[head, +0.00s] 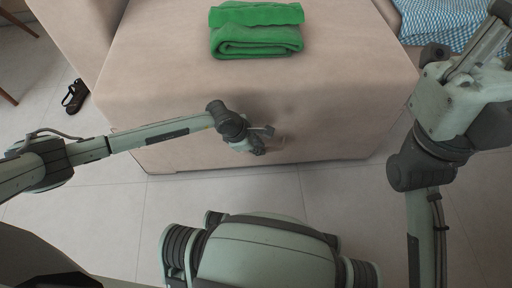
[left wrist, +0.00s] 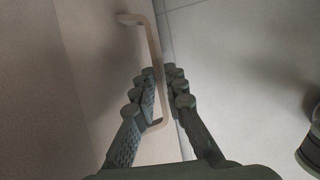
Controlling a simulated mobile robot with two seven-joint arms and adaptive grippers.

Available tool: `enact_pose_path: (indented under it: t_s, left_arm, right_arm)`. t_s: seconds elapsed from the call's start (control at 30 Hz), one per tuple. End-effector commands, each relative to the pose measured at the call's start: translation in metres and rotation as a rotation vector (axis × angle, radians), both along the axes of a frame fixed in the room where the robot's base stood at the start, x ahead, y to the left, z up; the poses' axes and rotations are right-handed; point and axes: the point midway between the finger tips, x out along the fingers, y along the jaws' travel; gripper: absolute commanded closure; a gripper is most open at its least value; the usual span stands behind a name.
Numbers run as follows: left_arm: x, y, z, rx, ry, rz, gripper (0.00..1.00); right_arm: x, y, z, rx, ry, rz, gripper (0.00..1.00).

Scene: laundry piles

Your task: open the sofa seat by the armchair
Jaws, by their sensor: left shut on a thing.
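The beige sofa seat (head: 340,80) stands in front of me in the head view, its top looking level and shut. A pale bracket-shaped handle (left wrist: 153,45) sticks out from its front face in the left wrist view; in the head view the handle (head: 280,143) is small and partly hidden. My left gripper (head: 264,137) is at the seat's front face. In the left wrist view its fingers (left wrist: 160,88) are closed around one end of the handle. My right gripper (head: 485,45) is raised at the upper right, away from the seat; its fingertips are partly cut off.
A folded green towel stack (head: 256,42) lies on the seat top. A blue-and-white checked cloth (head: 440,18) lies on the seat at the upper right. A dark sandal (head: 74,96) is on the tiled floor (head: 110,210) at left. Floor before the seat is clear.

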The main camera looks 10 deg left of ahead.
Motion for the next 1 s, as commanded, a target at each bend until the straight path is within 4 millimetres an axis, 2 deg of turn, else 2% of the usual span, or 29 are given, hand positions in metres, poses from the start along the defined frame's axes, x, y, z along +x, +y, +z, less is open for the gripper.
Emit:
enact_pose_path:
  t_s: [0.47,0.5,0.57,0.87,1.0]
  left_arm:
    - [-0.002,0.000,-0.002,0.004,0.007,-0.001,1.00]
    - [-0.002,0.000,-0.002,0.004,0.007,-0.001,0.85]
    - [-0.002,0.000,-0.002,0.004,0.006,-0.001,0.80]
    - [0.000,0.000,0.001,0.002,0.001,0.000,0.80]
    - [-0.003,0.005,0.013,0.002,-0.001,0.000,0.80]
  right_arm:
    - [0.000,-0.001,0.002,-0.002,-0.008,-0.003,1.00]
    - [0.000,-0.001,0.002,-0.002,-0.008,-0.003,1.00]
    - [0.000,-0.001,0.002,-0.002,-0.008,-0.003,1.00]
    - [0.001,0.001,-0.002,-0.005,0.005,0.001,1.00]
    - [0.001,0.000,-0.001,-0.004,0.002,0.000,1.00]
